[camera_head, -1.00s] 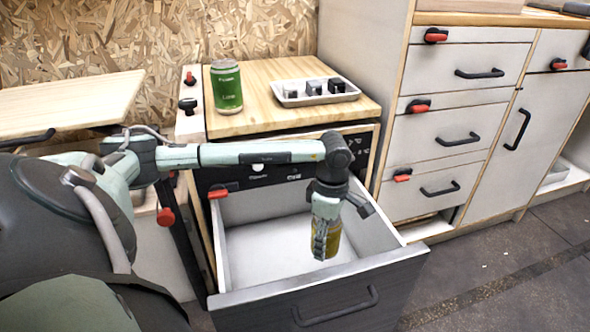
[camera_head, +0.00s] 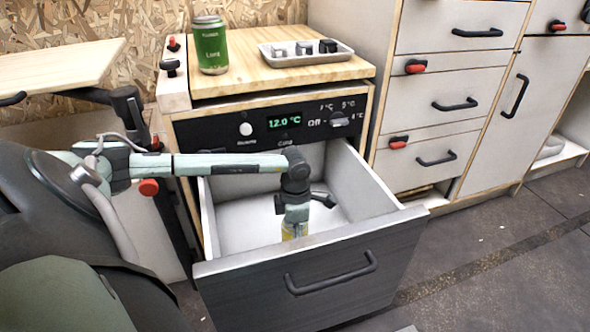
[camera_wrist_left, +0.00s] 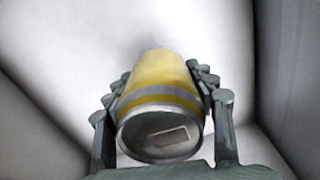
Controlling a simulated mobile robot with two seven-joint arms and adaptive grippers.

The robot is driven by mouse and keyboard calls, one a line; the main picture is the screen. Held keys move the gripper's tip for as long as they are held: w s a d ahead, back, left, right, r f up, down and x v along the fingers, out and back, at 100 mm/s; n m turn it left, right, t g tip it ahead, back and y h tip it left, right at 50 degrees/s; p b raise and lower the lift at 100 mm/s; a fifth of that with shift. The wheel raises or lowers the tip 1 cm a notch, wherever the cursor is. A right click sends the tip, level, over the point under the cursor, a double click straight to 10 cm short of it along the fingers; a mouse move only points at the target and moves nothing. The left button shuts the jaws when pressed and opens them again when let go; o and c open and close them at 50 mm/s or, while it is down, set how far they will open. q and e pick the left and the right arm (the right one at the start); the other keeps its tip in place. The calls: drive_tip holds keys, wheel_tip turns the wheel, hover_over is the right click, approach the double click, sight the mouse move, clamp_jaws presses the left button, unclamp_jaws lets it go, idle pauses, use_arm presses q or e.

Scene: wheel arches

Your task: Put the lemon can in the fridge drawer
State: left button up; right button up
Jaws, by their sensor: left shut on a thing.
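The yellow lemon can (camera_wrist_left: 162,85) is between the fingers of my left gripper (camera_wrist_left: 162,110) in the left wrist view, its silver end facing the camera. In the head view a small yellow part of the can (camera_head: 294,231) shows below my left gripper (camera_head: 295,222). The fridge drawer (camera_head: 250,222) is pulled open, and its white inside looks empty apart from my gripper and the can. My gripper is down inside the drawer, shut on the can. Whether the can touches the drawer floor cannot be told. My right gripper is not in view.
A green can (camera_head: 210,48) and a white tray (camera_head: 306,54) with several small dark and grey things stand on the wooden top above the drawer. The fridge panel (camera_head: 285,124) reads 12.0 °C. White cabinet drawers (camera_head: 440,104) stand to the right.

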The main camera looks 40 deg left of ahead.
use_arm(q)
drive_tip(key=shift+f, duration=1.05)
drive_tip(key=shift+f+b, duration=0.25)
drive_tip(key=shift+b, duration=0.05)
drive_tip(key=o, duration=1.5)
drive_tip(key=shift+r, duration=0.1)
wheel_tip(320, 180, up, 12)
drive_tip(key=p, duration=0.3)
drive_tip(key=shift+r+p, duration=0.15)
drive_tip(key=shift+p, duration=0.2)
